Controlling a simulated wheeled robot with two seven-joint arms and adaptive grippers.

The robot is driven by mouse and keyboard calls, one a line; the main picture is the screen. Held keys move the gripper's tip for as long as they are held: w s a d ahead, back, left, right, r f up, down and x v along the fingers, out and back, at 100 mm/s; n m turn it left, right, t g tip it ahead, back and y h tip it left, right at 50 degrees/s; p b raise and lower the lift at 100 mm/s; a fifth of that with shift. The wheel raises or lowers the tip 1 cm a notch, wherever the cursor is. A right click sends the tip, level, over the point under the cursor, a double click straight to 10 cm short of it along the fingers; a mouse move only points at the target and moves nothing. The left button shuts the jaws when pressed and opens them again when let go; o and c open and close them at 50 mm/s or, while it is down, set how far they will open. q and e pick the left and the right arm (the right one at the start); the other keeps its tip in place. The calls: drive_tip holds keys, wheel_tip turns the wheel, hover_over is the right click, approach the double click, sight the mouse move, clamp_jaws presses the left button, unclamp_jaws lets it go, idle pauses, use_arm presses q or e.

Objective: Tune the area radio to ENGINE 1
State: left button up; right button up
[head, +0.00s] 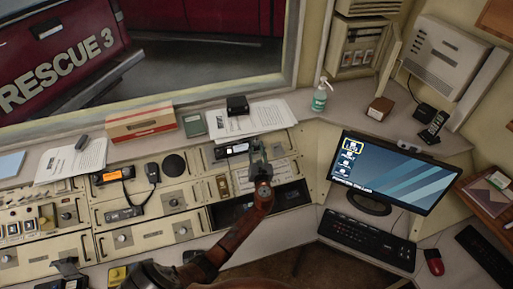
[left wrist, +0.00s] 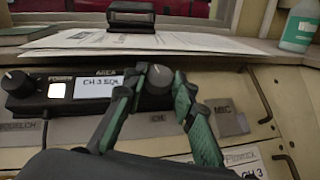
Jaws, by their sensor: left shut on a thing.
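The area radio (head: 236,149) is a dark unit in the console's upper row, below the window. In the left wrist view the radio (left wrist: 30,102) shows an AREA label, a lit power button (left wrist: 57,90) and a small display (left wrist: 97,87) that seems to read CH 3, the rest hard to read. My left gripper (head: 257,153) is at the radio's right end. In the left wrist view the left gripper (left wrist: 157,84) has its green fingers shut on either side of the dark channel knob (left wrist: 158,77). The fingers hide part of the knob. My right gripper is not in view.
Papers (head: 250,117) and a black box (head: 237,105) lie on the ledge just behind the radio. Another radio with an orange display (head: 112,175) and a hand microphone (head: 152,172) sit to the left. A monitor (head: 392,175) and keyboard (head: 366,240) stand to the right.

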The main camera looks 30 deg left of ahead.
use_arm(q)
drive_tip(key=shift+c, duration=1.1)
